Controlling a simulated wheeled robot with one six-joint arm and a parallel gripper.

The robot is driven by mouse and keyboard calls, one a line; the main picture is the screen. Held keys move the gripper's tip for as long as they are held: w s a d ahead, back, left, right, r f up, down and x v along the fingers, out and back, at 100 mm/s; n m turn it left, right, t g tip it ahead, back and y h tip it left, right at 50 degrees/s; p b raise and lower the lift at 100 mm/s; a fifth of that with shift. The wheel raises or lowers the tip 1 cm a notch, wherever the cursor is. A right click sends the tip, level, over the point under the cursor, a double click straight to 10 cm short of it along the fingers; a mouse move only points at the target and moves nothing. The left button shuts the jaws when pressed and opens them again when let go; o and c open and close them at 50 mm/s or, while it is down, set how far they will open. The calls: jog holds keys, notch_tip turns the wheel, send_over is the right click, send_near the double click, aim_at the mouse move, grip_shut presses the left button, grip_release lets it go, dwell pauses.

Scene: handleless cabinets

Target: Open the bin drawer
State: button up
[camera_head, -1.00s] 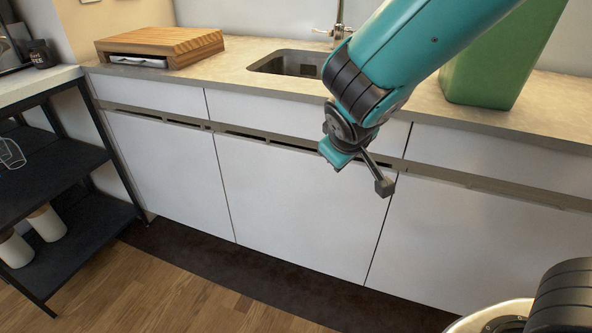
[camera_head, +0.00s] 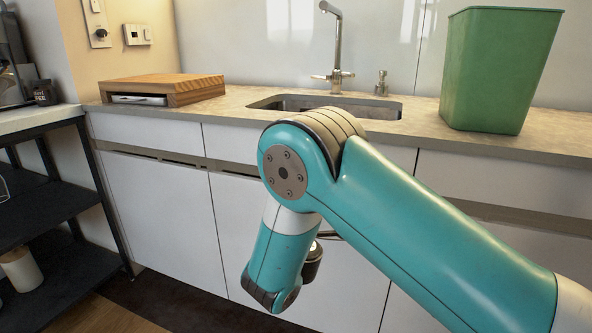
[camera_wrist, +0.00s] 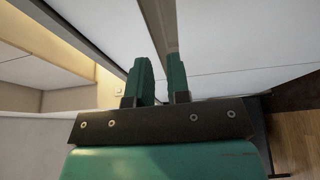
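The lower cabinets have flat white handleless fronts, with a recessed grip channel (camera_head: 155,155) running under the top row. The middle front (camera_head: 235,215) below the sink is partly hidden behind my arm; no marking shows which front is the bin drawer. All visible fronts look closed. In the wrist view, my gripper (camera_wrist: 162,62) points at the cabinet face, its two dark green fingers apart with nothing between them. The channel strip (camera_wrist: 160,25) lies just beyond the fingertips; contact cannot be told. In the head view my gripper is hidden behind my arm.
A green bin (camera_head: 497,70) stands on the countertop (camera_head: 235,100) at right. A sink (camera_head: 295,102) with a faucet (camera_head: 337,50) is at the middle, a wooden box (camera_head: 165,87) at left. A black shelf rack (camera_head: 75,215) borders the cabinets at left.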

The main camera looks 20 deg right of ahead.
jog(key=p+x, duration=0.5)
jog(key=x, duration=0.9)
jog(key=shift+d, duration=0.1)
grip_shut()
